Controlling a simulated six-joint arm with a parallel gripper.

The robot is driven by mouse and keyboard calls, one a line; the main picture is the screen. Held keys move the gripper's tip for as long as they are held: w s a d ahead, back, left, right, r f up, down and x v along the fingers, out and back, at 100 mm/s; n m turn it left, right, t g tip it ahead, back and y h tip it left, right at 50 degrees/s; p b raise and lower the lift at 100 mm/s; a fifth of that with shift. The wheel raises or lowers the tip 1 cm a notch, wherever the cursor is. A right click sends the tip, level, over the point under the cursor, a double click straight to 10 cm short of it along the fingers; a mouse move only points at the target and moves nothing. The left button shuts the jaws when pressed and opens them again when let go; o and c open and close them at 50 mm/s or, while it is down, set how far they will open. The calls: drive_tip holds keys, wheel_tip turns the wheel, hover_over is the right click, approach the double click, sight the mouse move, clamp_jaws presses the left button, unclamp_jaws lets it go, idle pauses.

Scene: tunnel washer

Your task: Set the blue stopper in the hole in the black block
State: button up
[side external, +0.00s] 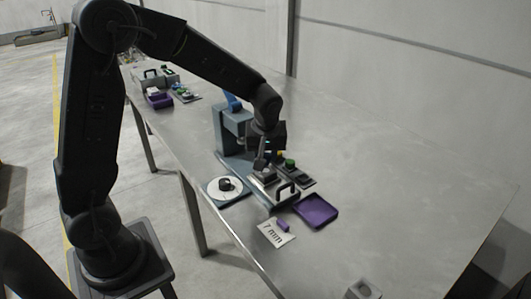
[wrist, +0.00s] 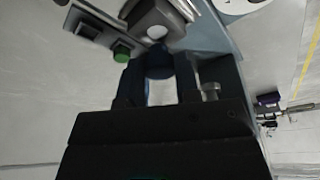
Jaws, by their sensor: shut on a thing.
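My gripper (wrist: 159,80) reaches up from the bottom of the wrist view, its two dark fingers shut on a dark blue rounded piece, the blue stopper (wrist: 159,66). Beyond the stopper is a dark block (wrist: 148,14) with a pale round spot on its near face; I cannot tell if this is the hole. The stopper looks apart from the block, but the gap is hard to judge. In the side external view my gripper (side external: 261,163) points down over the grey-blue fixture, close above a small block (side external: 264,176). The stopper is not clear there.
A green button (side external: 290,163) on a dark panel stands close right of my gripper. The fixture's upright column (side external: 228,130) is behind. A black handle (side external: 287,188), purple tray (side external: 318,211), "7 mm" card (side external: 273,236) and white dial (side external: 216,191) are nearby.

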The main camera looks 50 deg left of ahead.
drive_tip(key=shift+f, duration=0.2)
drive_tip(key=shift+f, duration=0.35)
drive_tip(key=shift+f, duration=0.6)
idle(1.0)
drive_tip(key=o, duration=1)
drive_tip(key=shift+c, duration=0.2)
drive_tip(key=shift+o, duration=0.3)
drive_tip(key=o, duration=0.3)
drive_tip(key=shift+o, duration=0.2)
